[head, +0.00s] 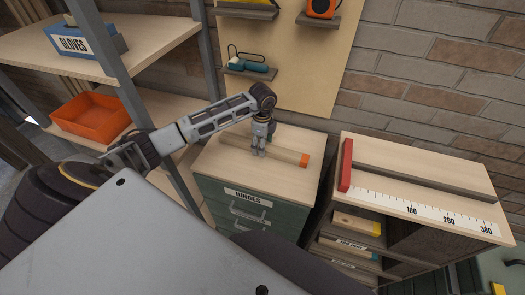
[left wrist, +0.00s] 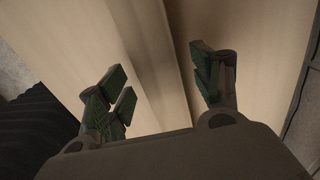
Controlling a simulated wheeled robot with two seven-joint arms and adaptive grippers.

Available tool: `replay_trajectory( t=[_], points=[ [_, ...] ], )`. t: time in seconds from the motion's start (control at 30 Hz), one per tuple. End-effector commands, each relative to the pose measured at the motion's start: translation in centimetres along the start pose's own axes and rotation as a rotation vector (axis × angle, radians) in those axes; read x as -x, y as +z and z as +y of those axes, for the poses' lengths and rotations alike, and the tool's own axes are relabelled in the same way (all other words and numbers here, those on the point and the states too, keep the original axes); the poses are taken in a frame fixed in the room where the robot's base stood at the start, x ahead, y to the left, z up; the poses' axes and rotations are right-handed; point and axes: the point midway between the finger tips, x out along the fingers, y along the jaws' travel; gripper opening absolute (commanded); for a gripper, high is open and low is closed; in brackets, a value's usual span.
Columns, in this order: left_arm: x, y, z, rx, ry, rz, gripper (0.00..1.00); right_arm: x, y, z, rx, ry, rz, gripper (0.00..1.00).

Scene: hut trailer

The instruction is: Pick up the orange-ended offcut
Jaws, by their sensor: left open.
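The orange-ended offcut (head: 287,154) is a pale wooden bar lying on top of the green drawer cabinet (head: 250,175), its orange end to the right. My left gripper (head: 260,152) points down over the bar's middle and hides part of it in the head view. In the left wrist view my left gripper (left wrist: 162,90) has its fingers spread apart, with a pale wooden length (left wrist: 150,45) running between them. I cannot tell whether the fingers touch it. The orange end does not show there. My right gripper is not in view.
A measuring bench (head: 450,177) with a red stop (head: 346,165) stands right of the cabinet; its shelves hold a yellow-ended offcut (head: 350,222). An orange tray (head: 85,118) and a gloves box (head: 80,42) sit on the left shelves. A tool board (head: 310,65) hangs behind.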

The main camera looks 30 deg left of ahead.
Motion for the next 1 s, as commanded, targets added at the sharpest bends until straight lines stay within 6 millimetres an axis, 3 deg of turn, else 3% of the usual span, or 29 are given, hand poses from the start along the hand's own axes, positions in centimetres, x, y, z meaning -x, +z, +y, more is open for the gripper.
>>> replay_trajectory(
  t=[0.23, 0.8, 1.0],
  points=[
    [-1.40, -0.03, 0.01, 0.000, 0.000, 0.000, 0.65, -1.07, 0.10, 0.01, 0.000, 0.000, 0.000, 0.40],
    [-1.45, -0.03, 0.00, -0.001, 0.000, 0.000, 0.65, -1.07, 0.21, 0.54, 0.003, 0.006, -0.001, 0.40],
    [-1.45, -0.02, 0.01, -0.001, 0.000, 0.000, 0.39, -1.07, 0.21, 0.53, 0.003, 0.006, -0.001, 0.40]
  ],
)
